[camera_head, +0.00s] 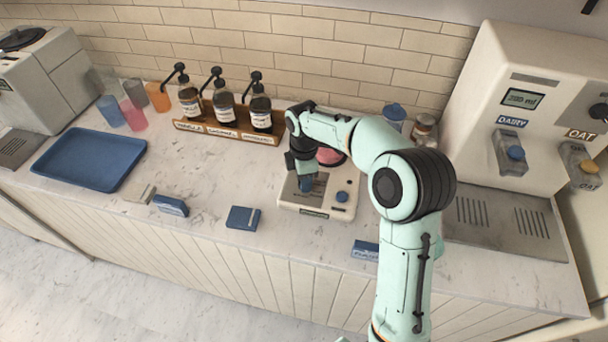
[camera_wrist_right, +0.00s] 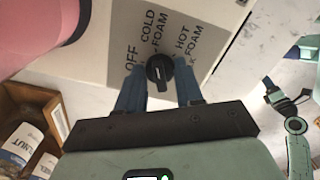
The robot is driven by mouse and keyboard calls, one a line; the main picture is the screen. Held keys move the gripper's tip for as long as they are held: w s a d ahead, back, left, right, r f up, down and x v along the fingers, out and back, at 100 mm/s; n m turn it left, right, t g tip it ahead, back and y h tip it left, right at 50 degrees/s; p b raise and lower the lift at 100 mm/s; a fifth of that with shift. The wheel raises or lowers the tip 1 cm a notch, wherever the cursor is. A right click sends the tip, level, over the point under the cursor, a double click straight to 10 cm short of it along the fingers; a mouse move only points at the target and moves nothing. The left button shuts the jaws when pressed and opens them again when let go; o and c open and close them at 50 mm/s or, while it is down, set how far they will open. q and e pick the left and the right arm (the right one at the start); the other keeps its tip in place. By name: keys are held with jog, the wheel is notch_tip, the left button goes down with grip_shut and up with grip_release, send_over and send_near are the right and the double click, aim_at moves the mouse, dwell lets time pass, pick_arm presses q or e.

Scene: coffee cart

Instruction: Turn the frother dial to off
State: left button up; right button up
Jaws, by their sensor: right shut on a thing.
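The frother (camera_head: 330,212) is a low cream-white unit on the counter, with a round blue button on its top right. Its dial (camera_wrist_right: 158,70) is a black knob on a grey label plate reading OFF, COLD FOAM and HOT, partly covered. The knob lies roughly upright in the right wrist view; I cannot tell exactly which setting it marks. My right gripper (camera_head: 306,182) reaches down over the frother's left part. Its blue fingers (camera_wrist_right: 160,92) stand either side of the dial, shut on it. In the head view the gripper hides the dial. My left gripper is not in view.
A pink jug (camera_wrist_right: 28,30) stands close by the frother. A syrup rack (camera_head: 222,130) with pump bottles is behind left, a blue tray (camera_head: 92,158) far left. A milk dispenser (camera_head: 520,100) is right. Small blue blocks (camera_head: 243,217) lie near the front edge.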

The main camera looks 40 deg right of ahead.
jog(key=n, duration=0.3)
jog(key=n+p, duration=0.1)
jog(key=n, duration=0.2)
jog(key=shift+w+r+n, duration=0.1)
jog(key=shift+r+n, duration=0.1)
jog(key=shift+n, duration=0.1)
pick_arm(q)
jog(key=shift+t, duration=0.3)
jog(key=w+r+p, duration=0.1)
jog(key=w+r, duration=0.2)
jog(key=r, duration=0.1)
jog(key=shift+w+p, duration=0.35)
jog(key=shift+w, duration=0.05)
pick_arm(e)
jog(key=n, duration=0.5)
jog(key=shift+n, duration=0.4)
jog(key=shift+f, duration=0.1)
jog(key=o, duration=1)
jog(key=shift+o, duration=0.2)
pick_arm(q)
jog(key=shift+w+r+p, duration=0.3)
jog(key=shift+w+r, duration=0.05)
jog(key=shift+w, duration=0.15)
pick_arm(e)
notch_tip(320, 180, up, 13)
jog(key=shift+r, duration=0.2)
